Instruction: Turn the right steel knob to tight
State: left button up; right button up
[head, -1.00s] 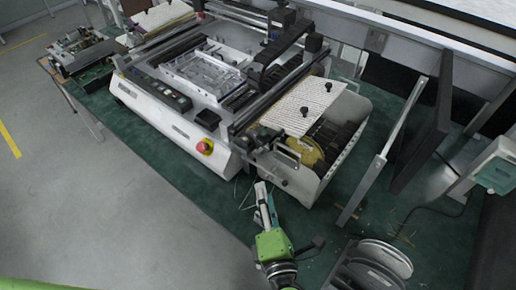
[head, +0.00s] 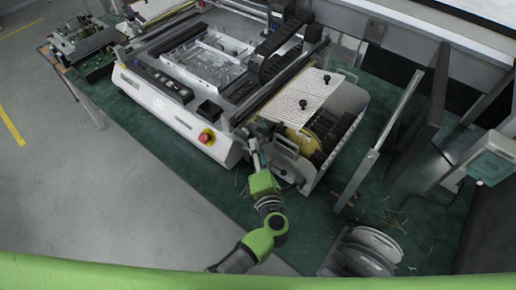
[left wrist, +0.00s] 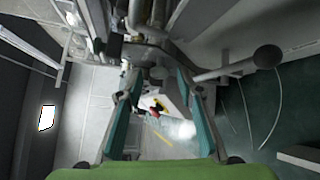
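My left gripper (head: 254,146) is at the front side of the white machine, by the handle of the box with the perforated white plate. In the left wrist view its two teal-padded fingers (left wrist: 159,85) are spread apart, so it is open. A small grey rounded part (left wrist: 158,73) shows between the fingertips; I cannot tell whether it is the right steel knob. A grey rod with a round dark end (left wrist: 268,56) sticks out to the right, outside the fingers. The gripper hides part of the machine front in the head view. My right gripper is not in view.
Two black knobs stand on the perforated plate (head: 312,86). A red emergency button (head: 206,136) is left of my gripper. Reels (head: 372,247) lie on the green mat at lower right, near an upright metal frame (head: 362,180). The grey floor at left is clear.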

pick_arm(q)
jog(key=shift+w, duration=0.25)
grip_shut()
jog(key=shift+a+f+m+t+b, duration=0.2)
jog(key=shift+m+t+b, duration=0.7)
jog(key=shift+b, duration=1.4)
jog(key=shift+d+f+m+t+b, duration=0.2)
jog(key=shift+m+t+b, duration=0.7)
jog(key=shift+b, duration=1.35)
jog(key=shift+a+f+m+t+b, duration=0.1)
jog(key=shift+f+m+t+b, duration=0.2)
jog(key=shift+m+t+b, duration=1.3)
jog(key=shift+n+g+b, duration=0.7)
jog(key=shift+n, duration=0.1)
